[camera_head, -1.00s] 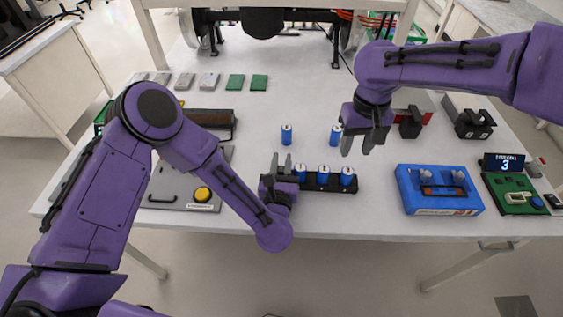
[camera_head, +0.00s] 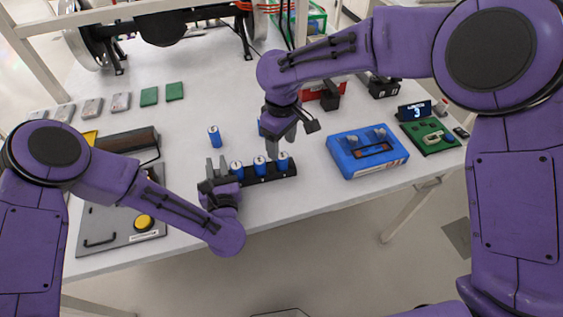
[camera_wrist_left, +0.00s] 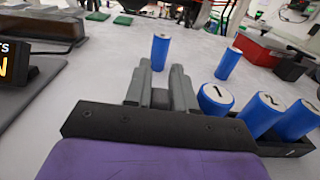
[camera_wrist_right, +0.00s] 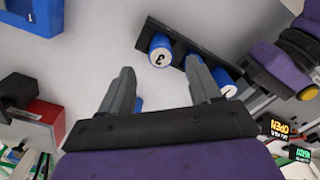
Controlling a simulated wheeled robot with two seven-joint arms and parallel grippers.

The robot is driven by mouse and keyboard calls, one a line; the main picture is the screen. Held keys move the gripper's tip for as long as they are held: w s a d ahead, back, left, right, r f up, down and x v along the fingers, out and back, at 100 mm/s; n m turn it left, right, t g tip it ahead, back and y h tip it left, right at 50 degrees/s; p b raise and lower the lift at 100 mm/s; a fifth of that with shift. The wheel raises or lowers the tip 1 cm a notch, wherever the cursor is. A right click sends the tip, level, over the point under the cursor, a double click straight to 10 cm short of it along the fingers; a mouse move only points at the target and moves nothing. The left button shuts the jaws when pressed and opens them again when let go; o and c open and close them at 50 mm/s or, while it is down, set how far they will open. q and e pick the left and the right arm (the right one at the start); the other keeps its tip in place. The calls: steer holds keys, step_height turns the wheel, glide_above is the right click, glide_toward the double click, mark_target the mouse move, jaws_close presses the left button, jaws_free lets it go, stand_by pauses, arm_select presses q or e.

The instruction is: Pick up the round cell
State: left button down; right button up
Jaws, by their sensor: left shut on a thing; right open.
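A loose blue round cell (camera_head: 214,137) stands upright on the table behind the rack; the left wrist view also shows it (camera_wrist_left: 160,52). A second loose cell (camera_wrist_left: 228,63) stands to its right, mostly hidden by my right gripper in the head view. Three numbered blue cells stand in the black rack (camera_head: 290,171). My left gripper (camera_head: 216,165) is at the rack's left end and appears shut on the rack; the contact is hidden. My right gripper (camera_wrist_right: 163,80) is open, pointing down close to the second cell, part of which shows beside one finger (camera_wrist_right: 138,104).
A blue device (camera_head: 368,152) and a green board (camera_head: 428,135) lie on the right. A grey panel with a yellow button (camera_head: 144,222) lies on the left. Grey and green blocks (camera_head: 149,96) line the back left. The table between them is mostly clear.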

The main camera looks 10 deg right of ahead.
mark_target(282, 155)
step_height(282, 155, down, 6)
steer(key=shift+s+d+r, duration=0.1)
steer(key=shift+s, duration=0.05)
jaws_close()
steer(key=shift+r, duration=0.2)
step_height(282, 155, up, 10)
steer(key=shift+f, duration=0.1)
arm_select(q)
steer(key=c, duration=0.9)
jaws_free()
steer(key=shift+o, duration=0.2)
